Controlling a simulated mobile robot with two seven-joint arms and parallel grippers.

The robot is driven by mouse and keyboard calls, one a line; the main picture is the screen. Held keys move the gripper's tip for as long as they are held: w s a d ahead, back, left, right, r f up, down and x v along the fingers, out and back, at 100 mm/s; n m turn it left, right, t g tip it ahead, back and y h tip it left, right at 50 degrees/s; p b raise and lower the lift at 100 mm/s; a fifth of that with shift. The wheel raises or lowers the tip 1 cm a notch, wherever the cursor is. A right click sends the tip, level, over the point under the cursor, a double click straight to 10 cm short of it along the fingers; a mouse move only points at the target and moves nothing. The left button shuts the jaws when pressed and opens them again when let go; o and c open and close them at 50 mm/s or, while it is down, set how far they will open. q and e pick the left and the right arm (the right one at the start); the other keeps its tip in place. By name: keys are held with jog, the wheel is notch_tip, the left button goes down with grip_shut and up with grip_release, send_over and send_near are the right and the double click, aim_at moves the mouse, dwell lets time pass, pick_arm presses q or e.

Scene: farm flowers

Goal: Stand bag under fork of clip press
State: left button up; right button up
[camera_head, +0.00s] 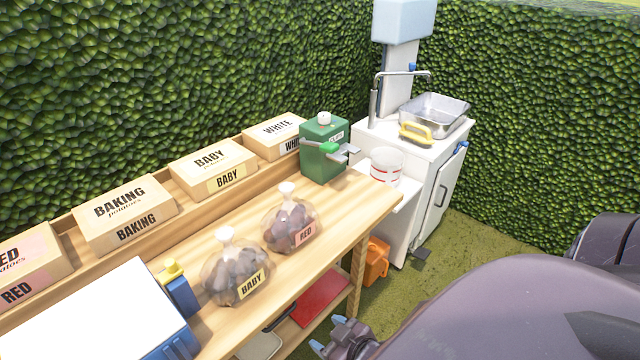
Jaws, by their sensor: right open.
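The clip press (323,150) is a green box with a white knob on top at the far end of the wooden bench. Its grey fork (343,153) juts out to the right, with nothing under it. A clear bag labelled RED (291,222), full of dark potatoes, stands upright on the bench in front of the press, apart from it. My right gripper (328,342) is open and empty at the bottom edge, low beside the bench and away from both bags. My left gripper is out of view.
A white-topped blue device (100,318) fills the near left. A white tub (385,166) stands beyond the press, near a sink cabinet (437,185). An orange can (375,262) is below.

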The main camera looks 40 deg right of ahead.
jog(key=w+a+r+n+t+y+p, duration=0.1)
jog(key=w+r+n+p, duration=0.15)
jog(key=w+r, duration=0.45)
jog(key=n+t+h+p, duration=0.4)
jog(key=n+h, duration=0.3)
jog(key=n, duration=2.1)
send_near(289, 196)
jog(key=x, duration=0.4)
jog(key=shift+w+d+f, duration=0.2)
jog(key=shift+d+f, duration=0.1)
jog(key=shift+d, duration=0.05)
jog(key=shift+a+r+x, duration=0.15)
jog(key=shift+x, duration=1.25)
jog(key=shift+a+r+x, duration=0.15)
jog(key=shift+x, duration=1.3)
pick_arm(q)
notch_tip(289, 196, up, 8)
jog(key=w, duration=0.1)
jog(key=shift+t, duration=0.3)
pick_arm(e)
grip_shut()
